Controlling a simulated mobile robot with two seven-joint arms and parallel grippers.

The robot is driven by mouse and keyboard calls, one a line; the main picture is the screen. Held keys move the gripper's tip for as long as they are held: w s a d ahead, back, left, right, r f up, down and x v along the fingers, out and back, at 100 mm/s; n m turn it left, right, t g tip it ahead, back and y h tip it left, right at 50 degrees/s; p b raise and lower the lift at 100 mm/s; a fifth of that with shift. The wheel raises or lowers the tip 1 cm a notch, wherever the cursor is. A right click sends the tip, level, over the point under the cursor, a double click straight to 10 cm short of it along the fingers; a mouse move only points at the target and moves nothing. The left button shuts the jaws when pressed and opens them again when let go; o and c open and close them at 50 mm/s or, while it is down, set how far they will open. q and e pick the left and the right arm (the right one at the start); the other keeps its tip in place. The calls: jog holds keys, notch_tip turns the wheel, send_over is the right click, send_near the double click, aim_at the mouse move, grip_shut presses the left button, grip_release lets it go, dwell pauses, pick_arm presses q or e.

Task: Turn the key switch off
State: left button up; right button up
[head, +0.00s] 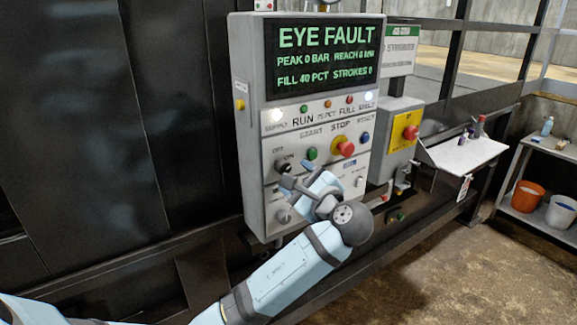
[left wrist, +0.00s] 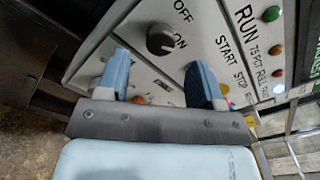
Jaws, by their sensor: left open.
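The black rotary switch (head: 283,165), with OFF and ON labels, sits at the lower left of the grey control panel (head: 252,110). I take it as the key switch. In the left wrist view its round knob (left wrist: 162,39) lies between the OFF and ON labels; which label it points to is hard to tell. My left gripper (head: 297,174) is open in front of the panel, just below and right of the switch. In the left wrist view its two blue fingers (left wrist: 158,64) are spread, with the knob beyond the gap between their tips. My right gripper is not in view.
The panel screen (head: 325,57) reads EYE FAULT. A green start button (head: 311,153) and a red stop button (head: 343,145) are right of the switch.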

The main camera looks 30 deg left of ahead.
aim_at(286, 170)
pick_arm(q)
jog(key=shift+p+x, duration=0.4)
jog(key=shift+x, duration=1.85)
jog(key=shift+c, duration=0.2)
jog(key=c, duration=0.9)
